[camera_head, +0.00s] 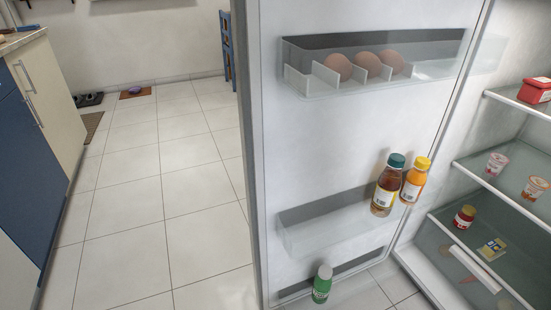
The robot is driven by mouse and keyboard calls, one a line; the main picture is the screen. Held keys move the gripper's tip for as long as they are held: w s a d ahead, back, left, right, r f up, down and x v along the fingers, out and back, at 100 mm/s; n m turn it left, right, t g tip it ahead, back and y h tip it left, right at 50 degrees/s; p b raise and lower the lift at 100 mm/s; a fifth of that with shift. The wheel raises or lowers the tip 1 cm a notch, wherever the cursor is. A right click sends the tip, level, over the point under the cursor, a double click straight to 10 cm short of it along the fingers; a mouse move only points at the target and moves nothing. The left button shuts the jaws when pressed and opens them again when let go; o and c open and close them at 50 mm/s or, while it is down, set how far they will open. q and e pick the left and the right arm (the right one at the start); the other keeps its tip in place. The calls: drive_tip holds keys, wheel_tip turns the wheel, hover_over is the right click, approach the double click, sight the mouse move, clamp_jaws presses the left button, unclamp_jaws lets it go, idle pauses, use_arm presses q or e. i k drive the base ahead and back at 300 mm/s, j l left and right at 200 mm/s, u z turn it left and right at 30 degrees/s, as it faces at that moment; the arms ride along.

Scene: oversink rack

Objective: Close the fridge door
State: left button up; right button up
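The fridge door (350,145) stands wide open in the middle of the head view, with its inner side facing me. Its upper shelf (430,70) holds three eggs (365,65). A green bottle (321,284) is at the low shelf. The open fridge interior (500,190) is at the right, its shelves holding small cups and packages. Neither of my grippers is in view.
A cabinet with blue and cream fronts (40,110) stands at the left edge. Tiled floor (150,190) lies clear between it and the door. A blue chair (227,45), a small mat (135,93) and dark shoes (88,99) are by the back wall.

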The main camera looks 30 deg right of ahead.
sight(316, 147)
drive_tip(key=i+j+u, duration=0.1)
drive_tip(key=i, duration=0.35)
drive_tip(key=i+j+u, duration=0.15)
drive_tip(key=i+j, duration=0.15)
drive_tip(key=i, duration=0.15)
drive_tip(key=i+z, duration=0.2)
drive_tip(key=z, duration=0.25)
drive_tip(key=i+z, duration=0.2)
drive_tip(key=z, duration=0.3)
drive_tip(key=i+j+z, duration=0.2)
drive_tip(key=z, duration=0.25)
drive_tip(key=i+j+z, duration=0.1)
drive_tip(key=z, duration=0.4)
drive_tip(key=i+j+z, duration=0.25)
drive_tip(key=z, duration=0.25)
drive_tip(key=i+j+z, duration=0.15)
drive_tip(key=z, duration=0.35)
drive_tip(key=j+z, duration=0.35)
drive_tip(key=z, duration=0.15)
drive_tip(key=i+j+z, duration=0.1)
drive_tip(key=j+z, duration=0.25)
drive_tip(key=z, duration=0.15)
